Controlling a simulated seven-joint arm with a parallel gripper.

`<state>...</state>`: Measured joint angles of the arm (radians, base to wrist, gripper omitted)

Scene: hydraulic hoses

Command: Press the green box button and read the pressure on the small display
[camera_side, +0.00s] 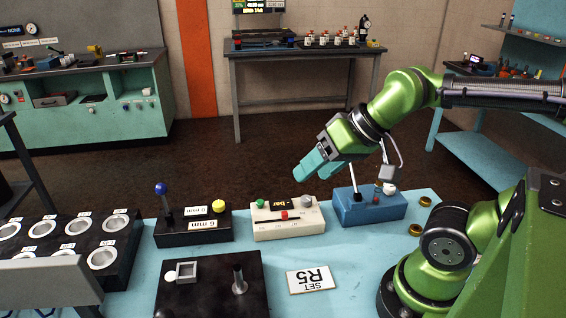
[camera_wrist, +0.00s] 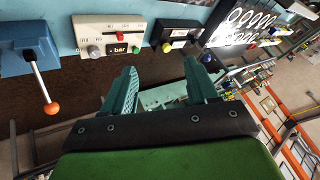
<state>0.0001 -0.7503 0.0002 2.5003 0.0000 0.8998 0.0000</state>
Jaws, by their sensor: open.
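A cream-coloured box (camera_side: 287,231) stands on the light blue table, in the middle of a row of three control boxes. On its top are a green button (camera_side: 260,203), a grey knob (camera_side: 306,201), a red slider and a small dark display (camera_side: 282,203) reading "bar"; no number is legible. In the wrist view the green button (camera_wrist: 166,47) and the display (camera_wrist: 118,48) show above my fingers. My gripper (camera_side: 308,172) has teal fingers and is open and empty, above and behind the cream box, apart from it. The fingers also show in the wrist view (camera_wrist: 160,90).
A black box (camera_side: 193,234) with a blue-knobbed lever and yellow button stands to the left. A blue box (camera_side: 372,211) with a lever stands to the right. A black block (camera_side: 210,290) and a "SET R5" card (camera_side: 310,279) lie in front.

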